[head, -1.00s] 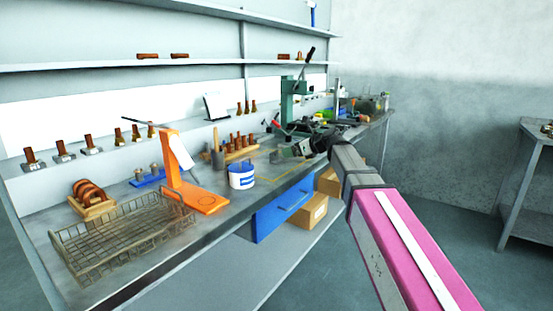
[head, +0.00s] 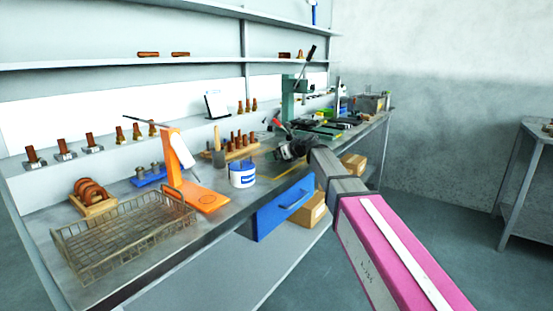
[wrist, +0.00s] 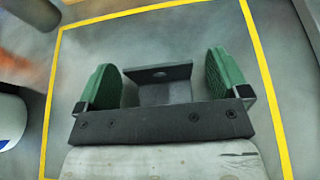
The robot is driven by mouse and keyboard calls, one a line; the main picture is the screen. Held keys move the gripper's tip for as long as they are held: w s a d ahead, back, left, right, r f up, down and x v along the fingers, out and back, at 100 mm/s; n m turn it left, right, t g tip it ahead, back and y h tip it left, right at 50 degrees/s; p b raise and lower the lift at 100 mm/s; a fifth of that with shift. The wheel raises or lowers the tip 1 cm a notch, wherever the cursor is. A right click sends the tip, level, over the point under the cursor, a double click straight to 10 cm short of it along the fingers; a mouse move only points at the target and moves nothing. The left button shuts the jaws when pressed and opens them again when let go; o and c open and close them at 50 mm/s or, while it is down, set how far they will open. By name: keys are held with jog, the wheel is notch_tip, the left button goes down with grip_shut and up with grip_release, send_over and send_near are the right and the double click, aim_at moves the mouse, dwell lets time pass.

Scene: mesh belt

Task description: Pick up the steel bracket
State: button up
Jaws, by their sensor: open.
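The steel bracket (wrist: 160,78) is a dark grey angled piece with a hole in its upper plate. In the wrist view it lies inside a yellow-outlined area (wrist: 262,62) on the grey bench top. My gripper (wrist: 162,80) is open, with green pads to the left and right of the bracket and a gap on each side. The lower part of the bracket is hidden behind the gripper's dark crossbar. In the head view my gripper (head: 284,152) is over the bench, right of the white and blue bucket, and the bracket cannot be made out there.
The white and blue bucket (head: 242,174) stands left of my gripper. An orange stand (head: 190,180) and a wire basket (head: 125,235) are further left. A rack of copper-coloured pieces (head: 240,148) and a green press (head: 289,100) stand behind. An open blue drawer (head: 285,208) juts from the bench front.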

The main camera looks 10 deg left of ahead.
jog(key=c, duration=1.1)
jog(key=shift+o, duration=0.2)
